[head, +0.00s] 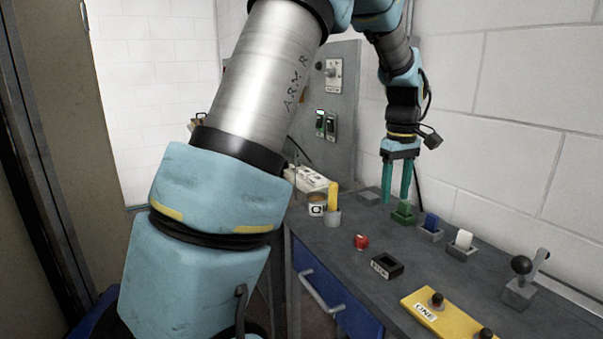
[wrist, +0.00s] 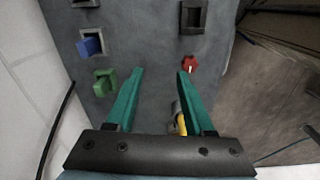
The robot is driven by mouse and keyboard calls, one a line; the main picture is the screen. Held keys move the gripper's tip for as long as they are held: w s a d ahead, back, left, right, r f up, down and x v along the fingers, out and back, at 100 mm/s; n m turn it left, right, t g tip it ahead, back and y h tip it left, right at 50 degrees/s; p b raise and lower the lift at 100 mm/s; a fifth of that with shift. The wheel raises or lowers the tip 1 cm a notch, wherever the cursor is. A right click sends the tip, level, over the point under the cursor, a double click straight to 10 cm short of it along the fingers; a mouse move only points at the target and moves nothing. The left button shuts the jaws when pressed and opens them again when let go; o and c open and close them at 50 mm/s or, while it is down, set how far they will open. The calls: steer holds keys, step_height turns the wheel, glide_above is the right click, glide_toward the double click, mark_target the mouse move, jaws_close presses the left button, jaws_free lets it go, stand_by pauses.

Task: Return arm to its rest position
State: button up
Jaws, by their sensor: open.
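My gripper (head: 397,182) hangs with its green fingers pointing down over the back of the grey bench (head: 340,245). In the wrist view the two fingers (wrist: 158,75) are apart with nothing between them. In the head view the fingertips are close to the green block (head: 404,212); I cannot tell whether they touch it. In the wrist view the green block (wrist: 105,82) lies left of the fingers. My arm's large blue and silver links fill the left and middle of the head view and hide part of the room.
A blue switch (head: 431,223), white switch (head: 463,240), red knob (head: 361,241), black frame (head: 386,265), lever (head: 521,266) and yellow button box (head: 437,303) stand on the bench. A cup (head: 316,205) and yellow-handled item (head: 333,198) stand left of the gripper. A wall rises behind.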

steer(key=s+a+f+m, duration=0.2)
steer(key=s+a, duration=0.2)
steer(key=a, duration=0.5)
steer(key=s+a+f+m+t, duration=0.1)
steer(key=s+a, duration=0.3)
steer(key=a, duration=0.5)
steer(key=s+a+f+m, duration=0.2)
steer(key=s+a+f, duration=0.1)
steer(key=a, duration=0.7)
steer(key=shift+s+f+m, duration=0.3)
steer(key=shift+s+f, duration=0.1)
steer(key=shift+s, duration=0.3)
